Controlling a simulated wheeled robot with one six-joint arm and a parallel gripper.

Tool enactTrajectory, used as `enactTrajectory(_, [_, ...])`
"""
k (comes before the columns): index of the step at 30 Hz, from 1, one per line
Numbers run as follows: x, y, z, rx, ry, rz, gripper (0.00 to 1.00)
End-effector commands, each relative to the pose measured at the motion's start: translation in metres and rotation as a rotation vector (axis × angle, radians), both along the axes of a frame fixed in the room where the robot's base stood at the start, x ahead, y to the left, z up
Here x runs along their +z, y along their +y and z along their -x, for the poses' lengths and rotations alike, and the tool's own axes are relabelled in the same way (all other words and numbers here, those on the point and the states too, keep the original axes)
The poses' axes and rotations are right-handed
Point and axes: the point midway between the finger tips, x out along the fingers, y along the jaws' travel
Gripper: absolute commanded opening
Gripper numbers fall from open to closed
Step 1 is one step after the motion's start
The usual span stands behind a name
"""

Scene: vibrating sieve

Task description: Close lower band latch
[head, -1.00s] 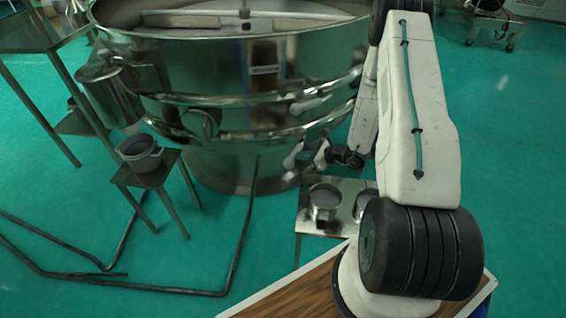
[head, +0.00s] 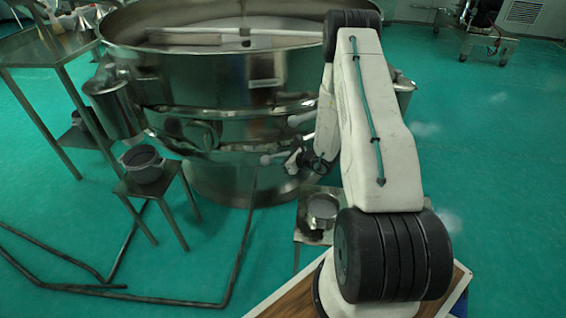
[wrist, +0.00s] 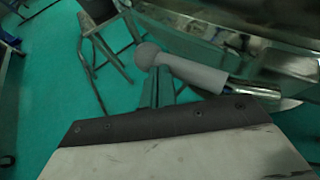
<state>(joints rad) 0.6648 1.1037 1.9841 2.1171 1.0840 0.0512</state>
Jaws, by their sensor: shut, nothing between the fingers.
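The lower band latch is a pale grey handle (head: 274,157) with a round knob, low on the front of the steel sieve (head: 215,75). It points left, nearly level, along the lower band. My gripper (head: 291,163) is shut and empty, right beside the handle's right part. In the wrist view the handle (wrist: 192,72) lies across the tips of my gripper (wrist: 160,90), knob to the left, metal fitting to the right. The fingertips are partly hidden there, and I cannot tell whether they touch it. Another pale handle (head: 301,117) sits higher, on the upper band.
A small stand with a grey pot (head: 144,164) is at the left. A low steel table with a metal cup (head: 322,211) stands below my arm. Dark pipes (head: 160,298) lie on the green floor.

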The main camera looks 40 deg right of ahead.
Motion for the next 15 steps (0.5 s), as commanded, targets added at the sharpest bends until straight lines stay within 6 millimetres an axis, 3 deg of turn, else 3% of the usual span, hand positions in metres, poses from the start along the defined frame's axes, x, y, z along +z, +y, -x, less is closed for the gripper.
enactTrajectory(15, [0.0014, 0.0050, -0.0090, 0.010, -0.006, 0.002, 0.00])
